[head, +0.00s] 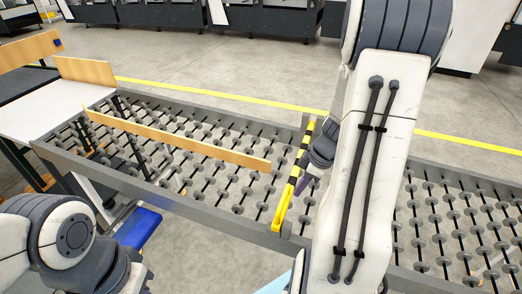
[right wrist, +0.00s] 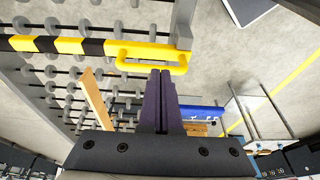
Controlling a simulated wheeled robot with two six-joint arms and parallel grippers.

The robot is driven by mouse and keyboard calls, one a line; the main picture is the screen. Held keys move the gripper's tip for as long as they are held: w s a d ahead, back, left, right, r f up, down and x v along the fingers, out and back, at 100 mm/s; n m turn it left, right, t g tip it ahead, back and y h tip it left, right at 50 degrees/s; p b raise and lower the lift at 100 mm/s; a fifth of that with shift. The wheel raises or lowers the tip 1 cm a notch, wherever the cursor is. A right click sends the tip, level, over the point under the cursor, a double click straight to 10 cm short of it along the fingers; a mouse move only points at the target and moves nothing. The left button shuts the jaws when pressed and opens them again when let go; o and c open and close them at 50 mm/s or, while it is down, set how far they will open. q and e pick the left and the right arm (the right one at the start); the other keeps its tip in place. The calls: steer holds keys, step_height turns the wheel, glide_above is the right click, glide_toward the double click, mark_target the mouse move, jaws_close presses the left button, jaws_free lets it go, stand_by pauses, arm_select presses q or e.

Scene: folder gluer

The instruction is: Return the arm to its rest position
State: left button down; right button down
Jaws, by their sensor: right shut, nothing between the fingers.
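My right arm reaches down through the right half of the head view. My right gripper (head: 309,186) is partly hidden by its own arm there; its purple fingers are just right of the yellow-and-black bar (head: 300,165) across the roller conveyor. In the right wrist view, the fingers (right wrist: 160,72) are shut together and empty. Their tips are close to the yellow handle (right wrist: 152,69) at the end of the bar; I cannot tell whether they touch it. My left arm shows at the lower left of the head view, and its gripper is out of sight.
The roller conveyor (head: 222,213) spans the view, with a long wooden guide (head: 190,142) along it. A white table surface (head: 50,108) with wooden boards stands at the left. A blue object (head: 138,228) is below the conveyor's front edge.

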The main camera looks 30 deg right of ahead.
steer(key=a+r+g, duration=0.1)
steer(key=a+r, duration=0.2)
steer(key=a, duration=0.7)
steer(key=a+r+g, duration=0.1)
steer(key=a+r, duration=0.1)
steer(key=a, duration=0.7)
steer(key=s+a+r+h, duration=0.1)
steer(key=s+a+r, duration=0.3)
steer(key=s+a, duration=0.8)
steer(key=shift+s+a+r+m+g, duration=0.15)
steer(key=shift+s+a+m+g, duration=0.05)
steer(key=shift+a+m+g, duration=0.1)
steer(key=shift+d, duration=0.1)
